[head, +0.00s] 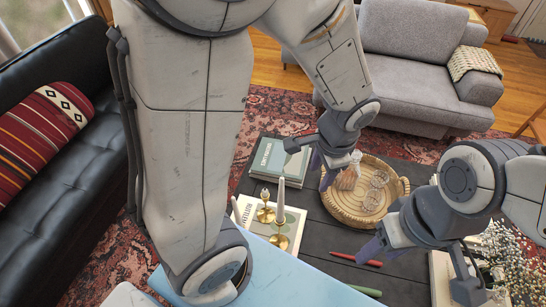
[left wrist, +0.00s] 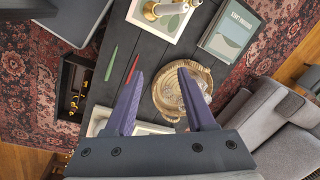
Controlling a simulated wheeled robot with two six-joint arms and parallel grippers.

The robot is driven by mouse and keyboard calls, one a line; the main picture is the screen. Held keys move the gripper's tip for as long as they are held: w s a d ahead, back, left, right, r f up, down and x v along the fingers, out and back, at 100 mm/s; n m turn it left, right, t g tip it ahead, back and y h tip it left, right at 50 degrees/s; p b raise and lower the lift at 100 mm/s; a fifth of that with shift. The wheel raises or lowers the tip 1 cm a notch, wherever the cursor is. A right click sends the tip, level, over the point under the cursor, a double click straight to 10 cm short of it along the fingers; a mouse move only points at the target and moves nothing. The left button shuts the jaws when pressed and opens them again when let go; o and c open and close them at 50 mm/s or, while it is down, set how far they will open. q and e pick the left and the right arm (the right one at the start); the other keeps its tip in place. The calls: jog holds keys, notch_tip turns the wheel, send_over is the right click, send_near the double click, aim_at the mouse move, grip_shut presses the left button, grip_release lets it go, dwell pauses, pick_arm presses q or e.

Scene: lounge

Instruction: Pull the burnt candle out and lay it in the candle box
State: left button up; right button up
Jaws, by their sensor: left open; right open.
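The rear one (head: 265,212) carries a short candle stub (head: 265,195), which looks like the burnt candle. The front one (head: 279,238) carries a taller white candle (head: 280,198). In the left wrist view, part of a brass holder (left wrist: 152,10) shows at the top edge. My left gripper (head: 325,160) is open and empty, above the table near the tray; its spread fingers also show in the left wrist view (left wrist: 160,74). My right gripper (head: 415,263) is open above the table's near right. I cannot clearly identify the candle box.
A round wicker tray (head: 403,186) holds glassware. A green book (head: 280,160) and a pale book (head: 246,208) lie on the table. A red pen (head: 355,259) and a green one (head: 365,290) lie in front. White flowers (head: 505,255) stand at right. Sofas flank the table.

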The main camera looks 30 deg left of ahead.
pick_arm(q)
jog(key=w+a+f+m+y+p, duration=0.1)
jog(key=w+a+f+m+p, duration=0.1)
jog(key=w+a+f, duration=0.4)
jog(key=m+g+h+p, duration=0.1)
jog(key=m+h+p, duration=0.1)
jog(key=m+p, duration=0.25)
send_over(265, 190)
jog(key=f, duration=1.6)
jog(key=shift+w+a, duration=0.1)
jog(key=shift+w, duration=0.1)
pick_arm(e)
notch_tip(265, 190, up, 8)
pick_arm(q)
jog(key=shift+s+f, duration=0.1)
jog(key=shift+f, duration=0.05)
notch_tip(265, 190, down, 9)
jog(key=b, duration=0.8)
jog(key=shift+b, duration=0.3)
pick_arm(e)
notch_tip(265, 190, down, 9)
pick_arm(q)
grip_shut()
jog(key=shift+o, duration=0.2)
grip_release()
